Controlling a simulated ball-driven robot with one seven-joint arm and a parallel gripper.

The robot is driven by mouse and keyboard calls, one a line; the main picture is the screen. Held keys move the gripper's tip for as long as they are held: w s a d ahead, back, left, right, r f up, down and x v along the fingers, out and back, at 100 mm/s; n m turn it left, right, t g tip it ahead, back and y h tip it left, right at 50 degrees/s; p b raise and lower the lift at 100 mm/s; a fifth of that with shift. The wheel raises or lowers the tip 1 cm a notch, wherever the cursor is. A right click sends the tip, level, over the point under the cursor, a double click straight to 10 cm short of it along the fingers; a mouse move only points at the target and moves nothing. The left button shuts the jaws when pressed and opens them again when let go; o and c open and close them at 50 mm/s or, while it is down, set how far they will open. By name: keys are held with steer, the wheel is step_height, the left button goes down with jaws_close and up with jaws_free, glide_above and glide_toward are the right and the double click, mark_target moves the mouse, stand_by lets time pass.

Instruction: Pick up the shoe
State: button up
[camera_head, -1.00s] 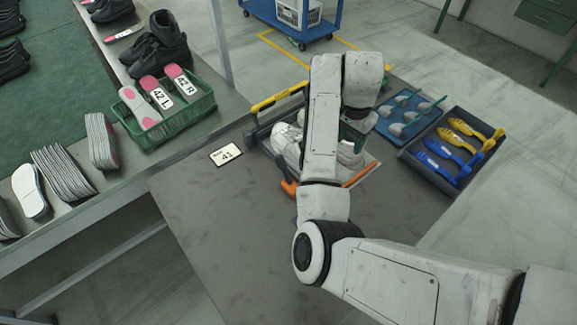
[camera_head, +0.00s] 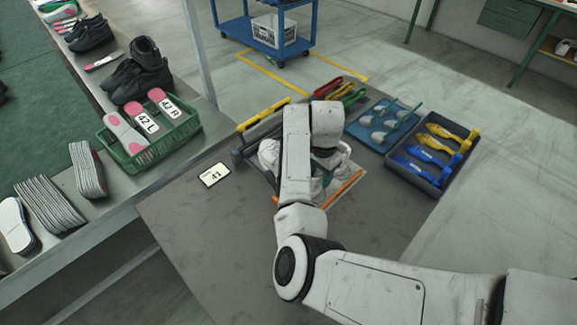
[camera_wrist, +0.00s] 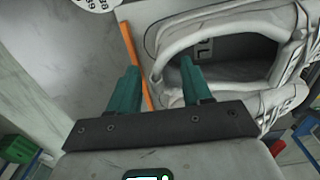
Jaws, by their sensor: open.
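White shoes (camera_head: 268,153) sit on the grey table at its far side, largely hidden by my arm in the head view. In the wrist view, the open collar of a white shoe (camera_wrist: 178,37) fills the upper right, with its dark inside showing. My gripper (camera_wrist: 158,68) has two green fingers spread apart with nothing held between them. The right finger overlaps the shoe's opening. The left finger is outside the collar, beside an orange strip (camera_wrist: 131,50). I cannot tell whether either finger touches the shoe. In the head view the fingers are mostly hidden.
A card marked 41 (camera_head: 214,175) lies at the left. A green crate (camera_head: 181,139) sits on the neighbouring bench. The front table surface is clear.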

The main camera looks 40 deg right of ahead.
steer(key=shift+f, duration=1.05)
jaws_close()
stand_by(0.6)
